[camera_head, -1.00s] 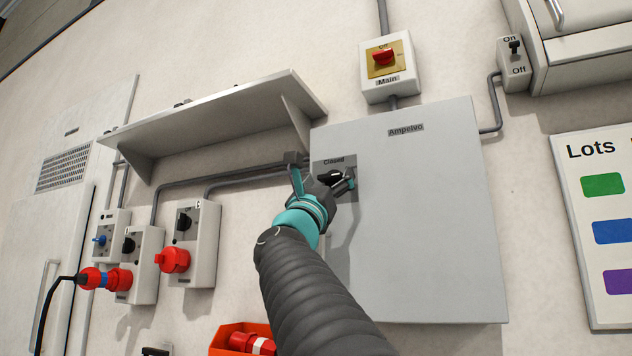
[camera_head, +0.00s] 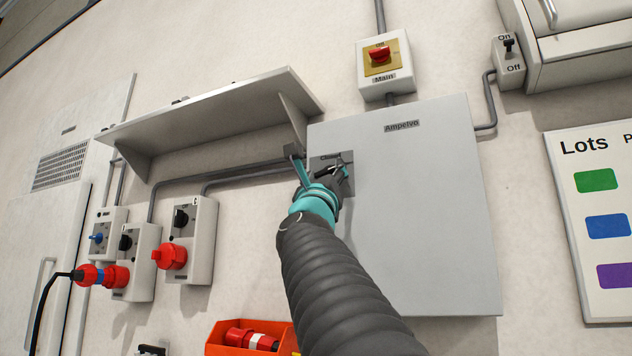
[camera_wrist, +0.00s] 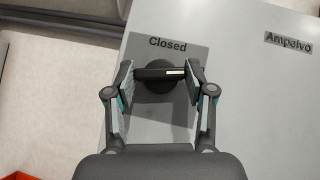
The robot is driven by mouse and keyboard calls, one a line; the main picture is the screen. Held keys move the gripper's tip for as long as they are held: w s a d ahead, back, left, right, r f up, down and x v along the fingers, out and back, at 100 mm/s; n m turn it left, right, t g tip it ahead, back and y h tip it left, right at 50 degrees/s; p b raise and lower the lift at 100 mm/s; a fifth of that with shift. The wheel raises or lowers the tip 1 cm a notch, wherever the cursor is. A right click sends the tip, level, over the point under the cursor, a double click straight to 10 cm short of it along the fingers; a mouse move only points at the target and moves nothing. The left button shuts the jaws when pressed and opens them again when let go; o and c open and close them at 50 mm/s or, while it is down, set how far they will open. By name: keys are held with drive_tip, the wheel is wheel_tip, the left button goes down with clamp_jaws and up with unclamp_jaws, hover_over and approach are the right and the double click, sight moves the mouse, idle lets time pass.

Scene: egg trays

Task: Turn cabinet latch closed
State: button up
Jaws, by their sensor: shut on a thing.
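The grey cabinet (camera_head: 420,220), labelled "Ampelvo", has a dark latch on a grey plate at its upper left. In the wrist view the black latch (camera_wrist: 158,74) lies crosswise under the word "Closed", with a round base behind it. My gripper (camera_wrist: 160,76) has one finger at each end of the latch bar and is shut on it. In the head view my gripper (camera_head: 324,170) is at the latch plate (camera_head: 343,183), and its fingers partly hide the latch.
A shelf (camera_head: 210,112) juts out to the left of the cabinet, its bracket close to my gripper. A red main switch (camera_head: 379,55) sits above. Socket boxes (camera_head: 203,240) are at left, and an orange bin (camera_head: 220,337) is below.

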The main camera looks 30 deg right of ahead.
drive_tip(key=n+t+y, duration=0.1)
drive_tip(key=n+y, duration=0.2)
drive_tip(key=n+t+y, duration=0.1)
drive_tip(key=n+y, duration=0.1)
drive_tip(key=n, duration=0.2)
drive_tip(key=n+t+y, duration=0.1)
drive_tip(key=n+y, duration=0.2)
drive_tip(key=shift+s+d+r+t+y+p, duration=0.15)
drive_tip(key=shift+s+r+t+y+p, duration=0.15)
drive_tip(key=shift+r+p, duration=0.05)
drive_tip(key=n+y+p, duration=0.1)
drive_tip(key=n, duration=0.1)
drive_tip(key=n+g+y+p, duration=0.1)
drive_tip(key=n+p, duration=0.1)
drive_tip(key=n+y+p, duration=0.1)
drive_tip(key=n+y, duration=0.1)
drive_tip(key=shift+r+p, duration=0.35)
drive_tip(key=shift+r, duration=0.05)
drive_tip(key=shift+n+g+y+p, duration=0.5)
drive_tip(key=shift+n+g+p, duration=0.25)
drive_tip(key=shift+p, duration=0.2)
drive_tip(key=shift+f+n+g+y, duration=0.15)
drive_tip(key=shift+n+g+y, duration=0.2)
drive_tip(key=shift+n, duration=0.3)
drive_tip(key=shift+n+g+y, duration=0.25)
drive_tip(key=shift+n+g, duration=0.35)
drive_tip(key=shift+n, duration=0.1)
drive_tip(key=o, duration=1.2)
drive_tip(key=shift+c, duration=0.2)
drive_tip(key=shift+f, duration=0.1)
